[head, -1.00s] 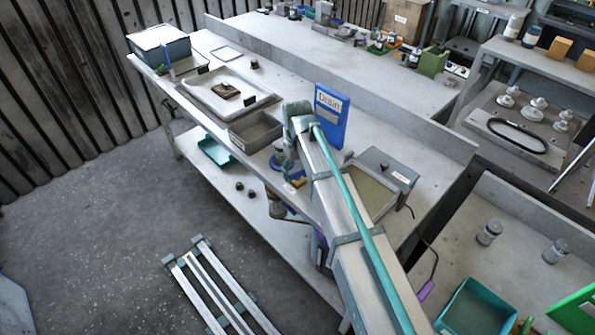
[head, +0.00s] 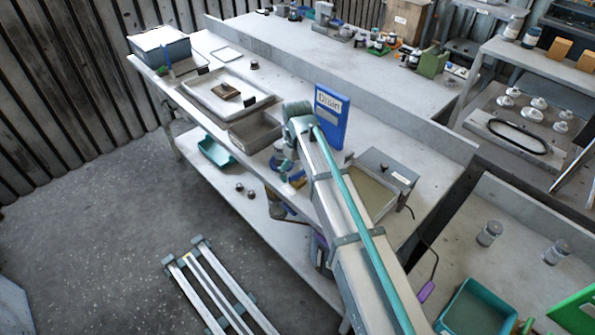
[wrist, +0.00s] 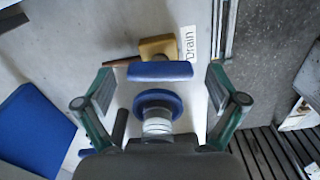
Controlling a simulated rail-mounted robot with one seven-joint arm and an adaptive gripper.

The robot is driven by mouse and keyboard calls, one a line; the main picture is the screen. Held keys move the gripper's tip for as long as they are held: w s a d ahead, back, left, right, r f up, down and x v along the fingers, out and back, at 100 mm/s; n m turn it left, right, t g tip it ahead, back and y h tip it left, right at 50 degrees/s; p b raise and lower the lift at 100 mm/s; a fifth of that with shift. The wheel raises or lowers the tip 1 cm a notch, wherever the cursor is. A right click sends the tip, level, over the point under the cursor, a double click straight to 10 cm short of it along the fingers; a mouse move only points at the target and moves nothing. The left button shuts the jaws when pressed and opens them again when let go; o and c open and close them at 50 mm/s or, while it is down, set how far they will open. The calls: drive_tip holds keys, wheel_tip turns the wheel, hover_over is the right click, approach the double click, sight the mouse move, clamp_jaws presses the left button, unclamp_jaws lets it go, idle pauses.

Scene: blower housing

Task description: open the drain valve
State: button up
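The drain valve shows in the wrist view as a brass-coloured body (wrist: 160,47) beside a white label reading "Drain" (wrist: 188,42). A flat blue handle (wrist: 160,72) lies in front of the brass body. A round blue knob (wrist: 158,103) on a pale ribbed stem (wrist: 157,128) sits nearer the camera. My gripper (wrist: 160,82) is open, with one finger on each side of the blue parts and visible gaps between. Contact depth is unclear. In the head view my arm hides most of the valve area at the bench's front edge.
A blue board marked "Drain" (head: 332,115) stands upright on the bench (head: 232,62) close to my arm. A grey bin (head: 255,131) and a white tray (head: 230,92) lie to the left. A box with a cable (head: 388,168) is to the right. The floor in front holds metal rails (head: 215,290).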

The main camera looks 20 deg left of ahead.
sight(297, 172)
wheel_tip(297, 172, up, 12)
idle(0.8)
drive_tip(key=shift+a+r, duration=0.1)
idle(0.3)
